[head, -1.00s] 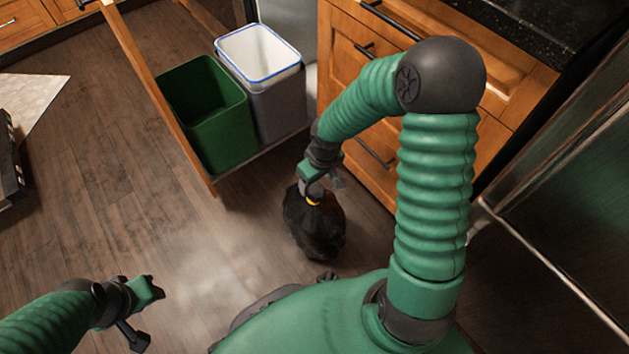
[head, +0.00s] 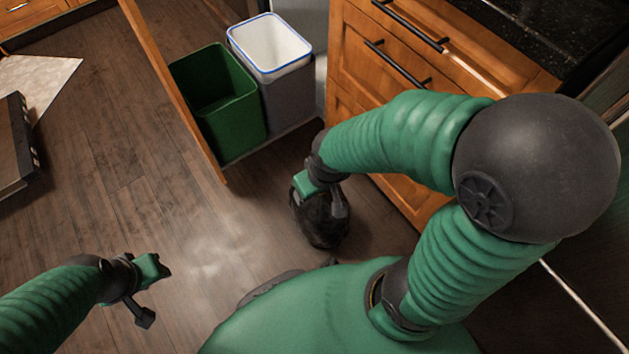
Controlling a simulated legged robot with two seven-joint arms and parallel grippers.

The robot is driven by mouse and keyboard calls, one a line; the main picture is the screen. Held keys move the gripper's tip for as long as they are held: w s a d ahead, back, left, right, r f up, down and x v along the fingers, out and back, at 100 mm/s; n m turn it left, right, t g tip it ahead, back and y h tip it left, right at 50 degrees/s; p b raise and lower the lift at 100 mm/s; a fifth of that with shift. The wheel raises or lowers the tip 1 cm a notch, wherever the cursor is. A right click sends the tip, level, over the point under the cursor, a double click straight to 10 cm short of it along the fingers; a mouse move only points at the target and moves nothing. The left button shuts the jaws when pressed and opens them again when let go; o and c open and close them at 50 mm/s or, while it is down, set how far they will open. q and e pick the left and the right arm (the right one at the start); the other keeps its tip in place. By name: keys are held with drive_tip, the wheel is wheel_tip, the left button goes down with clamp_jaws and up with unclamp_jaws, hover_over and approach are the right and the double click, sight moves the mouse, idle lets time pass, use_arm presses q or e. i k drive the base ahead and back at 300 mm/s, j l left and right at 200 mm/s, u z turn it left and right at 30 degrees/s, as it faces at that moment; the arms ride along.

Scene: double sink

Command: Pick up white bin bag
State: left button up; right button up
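The white bin bag (head: 272,47) shows as a white liner with a blue rim inside the grey bin (head: 290,105) in the pulled-out drawer. A black bag (head: 322,230) sits on the floor in front of the drawer. My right gripper (head: 320,204) is just above the black bag, with its fingers spread on either side of the bag's top. The gripper hides the bag's neck, and I cannot tell whether the fingers touch it. My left gripper (head: 155,293) is open and empty over the floor at the lower left.
A green bin (head: 218,105) stands left of the grey bin. The wooden drawer front (head: 178,95) stands along their left side. Wooden cabinets with dark handles (head: 398,65) are to the right of the bins. A dark box-like object (head: 15,140) lies at the far left. The floor (head: 110,170) between is clear.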

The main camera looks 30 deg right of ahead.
sight(269, 46)
drive_tip(key=j+u, duration=0.15)
drive_tip(key=u, duration=0.35)
drive_tip(key=i+j+u, duration=0.1)
drive_tip(key=u, duration=0.4)
drive_tip(key=i+j+u, duration=0.1)
drive_tip(key=u, duration=0.35)
drive_tip(key=i+u, duration=0.15)
drive_tip(key=u, duration=0.35)
drive_tip(key=i+l+z, duration=0.2)
drive_tip(key=i+z, duration=0.65)
drive_tip(key=i+j+z, duration=0.1)
drive_tip(key=i+z, duration=0.35)
drive_tip(key=i+j+z, duration=0.4)
drive_tip(key=i, duration=0.15)
drive_tip(key=i+l+z, duration=0.35)
drive_tip(key=i, duration=0.25)
drive_tip(key=i+z, duration=0.35)
drive_tip(key=i, duration=0.25)
drive_tip(key=i+j+z, duration=0.15)
drive_tip(key=i+z, duration=0.2)
drive_tip(key=i, duration=0.25)
drive_tip(key=i+j+z, duration=0.25)
drive_tip(key=i+z, duration=0.15)
drive_tip(key=i, duration=0.2)
